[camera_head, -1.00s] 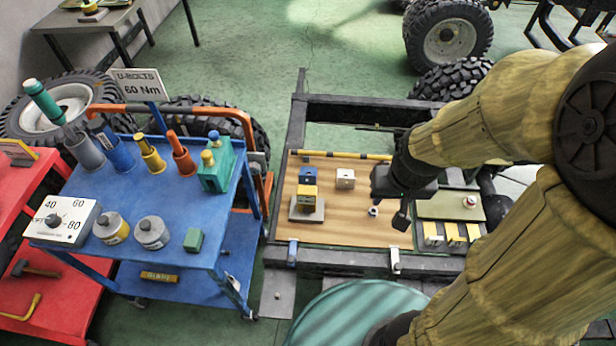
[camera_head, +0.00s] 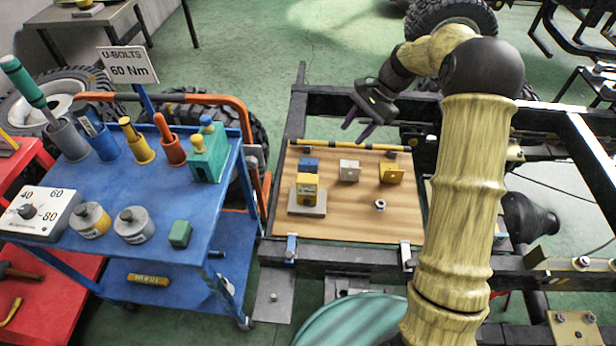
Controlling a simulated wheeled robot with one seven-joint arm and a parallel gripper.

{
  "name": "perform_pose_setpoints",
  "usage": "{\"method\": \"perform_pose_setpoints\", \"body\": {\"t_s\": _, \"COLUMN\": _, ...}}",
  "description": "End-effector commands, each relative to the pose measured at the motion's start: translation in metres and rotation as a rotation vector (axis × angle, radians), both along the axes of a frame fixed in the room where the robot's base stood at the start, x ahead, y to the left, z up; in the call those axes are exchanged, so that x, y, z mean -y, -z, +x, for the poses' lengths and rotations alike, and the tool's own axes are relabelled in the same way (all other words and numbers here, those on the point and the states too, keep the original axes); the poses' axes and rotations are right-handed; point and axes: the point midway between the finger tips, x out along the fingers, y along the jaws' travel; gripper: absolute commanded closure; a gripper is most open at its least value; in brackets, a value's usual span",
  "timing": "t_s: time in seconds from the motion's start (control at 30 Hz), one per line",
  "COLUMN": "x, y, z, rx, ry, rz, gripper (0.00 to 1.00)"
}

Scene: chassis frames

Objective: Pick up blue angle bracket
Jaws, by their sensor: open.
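The blue angle bracket (camera_head: 309,165) stands on the wooden board (camera_head: 340,222) near its far left part. A yellow block (camera_head: 307,183) in front of it hides its lower part. My gripper (camera_head: 357,127) is open and empty. In the picture it is above and to the right of the blue bracket, over the board's far edge, and apart from it.
A silver bracket (camera_head: 349,170), a yellow bracket (camera_head: 391,173) and a small nut (camera_head: 380,204) are on the board. The yellow block is on a grey plate (camera_head: 306,205). A yellow-black striped bar (camera_head: 340,145) lines the far edge. A blue cart (camera_head: 150,190) stands left.

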Motion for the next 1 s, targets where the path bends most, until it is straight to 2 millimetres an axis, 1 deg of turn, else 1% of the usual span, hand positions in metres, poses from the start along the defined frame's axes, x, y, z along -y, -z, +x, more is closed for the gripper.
{"method": "perform_pose_setpoints", "body": {"t_s": 0.03, "x": -0.001, "y": 0.018, "z": 0.013, "rx": -0.037, "ry": 0.034, "rz": 0.04, "gripper": 0.58}}
{"method": "perform_pose_setpoints", "body": {"t_s": 0.23, "x": 0.001, "y": 0.048, "z": 0.05, "rx": -0.202, "ry": 0.151, "rz": 0.202, "gripper": 0.58}}
{"method": "perform_pose_setpoints", "body": {"t_s": 0.33, "x": 0.007, "y": 0.063, "z": 0.064, "rx": -0.284, "ry": 0.194, "rz": 0.282, "gripper": 0.58}}
{"method": "perform_pose_setpoints", "body": {"t_s": 0.4, "x": 0.015, "y": 0.074, "z": 0.071, "rx": -0.34, "ry": 0.22, "rz": 0.335, "gripper": 0.58}}
{"method": "perform_pose_setpoints", "body": {"t_s": 0.53, "x": 0.032, "y": 0.091, "z": 0.079, "rx": -0.432, "ry": 0.254, "rz": 0.425, "gripper": 0.58}}
{"method": "perform_pose_setpoints", "body": {"t_s": 0.7, "x": 0.048, "y": 0.1, "z": 0.08, "rx": -0.498, "ry": 0.266, "rz": 0.489, "gripper": 0.58}}
{"method": "perform_pose_setpoints", "body": {"t_s": 0.8, "x": 0.05, "y": 0.1, "z": 0.08, "rx": -0.509, "ry": 0.268, "rz": 0.497, "gripper": 0.58}}
{"method": "perform_pose_setpoints", "body": {"t_s": 1.0, "x": 0.05, "y": 0.099, "z": 0.08, "rx": -0.509, "ry": 0.267, "rz": 0.495, "gripper": 0.58}}
